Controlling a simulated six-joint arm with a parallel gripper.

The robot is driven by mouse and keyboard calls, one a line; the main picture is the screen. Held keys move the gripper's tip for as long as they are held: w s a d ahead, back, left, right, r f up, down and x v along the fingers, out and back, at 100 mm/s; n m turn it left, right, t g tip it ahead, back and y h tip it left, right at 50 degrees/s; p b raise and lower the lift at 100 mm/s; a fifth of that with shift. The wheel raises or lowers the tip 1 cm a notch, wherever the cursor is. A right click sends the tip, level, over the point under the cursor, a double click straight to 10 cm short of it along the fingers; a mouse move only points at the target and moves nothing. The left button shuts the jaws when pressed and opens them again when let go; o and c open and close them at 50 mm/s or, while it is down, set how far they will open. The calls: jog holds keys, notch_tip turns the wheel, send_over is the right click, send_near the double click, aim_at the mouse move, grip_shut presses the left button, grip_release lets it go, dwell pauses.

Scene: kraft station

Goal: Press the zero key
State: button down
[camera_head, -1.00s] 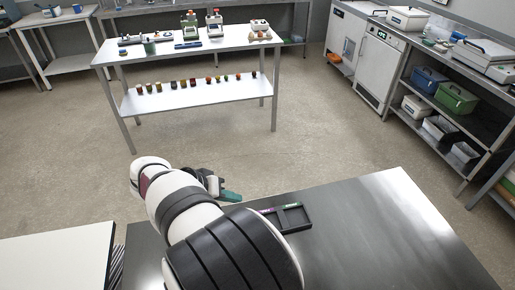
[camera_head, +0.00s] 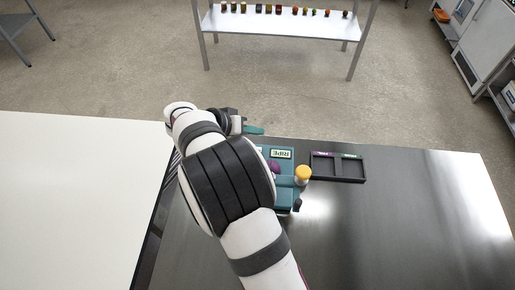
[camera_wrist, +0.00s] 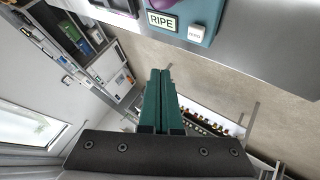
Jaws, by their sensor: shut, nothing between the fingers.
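The zero key is a small white key (camera_wrist: 196,32) with tiny print, on the teal device at the top of the wrist view. It sits beside the display reading RIPE (camera_wrist: 162,20). In the head view the teal device (camera_head: 285,187) is partly behind my arm, with its RIPE display (camera_head: 281,154) visible upside down; I cannot see the key there. My gripper (camera_wrist: 160,72) has its teal fingers together and empty. The fingertips appear below the key in the wrist view, apart from it. In the head view my gripper (camera_head: 254,130) is by the bench's far edge.
A yellow round item (camera_head: 303,173) and a purple item (camera_head: 274,167) are at the device. A black two-part tray (camera_head: 338,179) lies to its right. The dark bench (camera_head: 410,220) is clear farther right. A white table (camera_head: 75,190) stands left.

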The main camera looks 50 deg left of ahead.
send_near(266, 148)
jog(key=shift+w+f, duration=0.35)
jog(key=shift+w, duration=0.4)
jog(key=shift+w+f, duration=0.3)
jog(key=shift+w, duration=0.5)
jog(key=shift+f, duration=0.1)
dwell(0.7)
jog(key=shift+f, duration=0.3)
jog(key=shift+f, duration=0.4)
dwell(0.5)
jog(key=shift+r, duration=0.85)
jog(key=shift+r, duration=2.5)
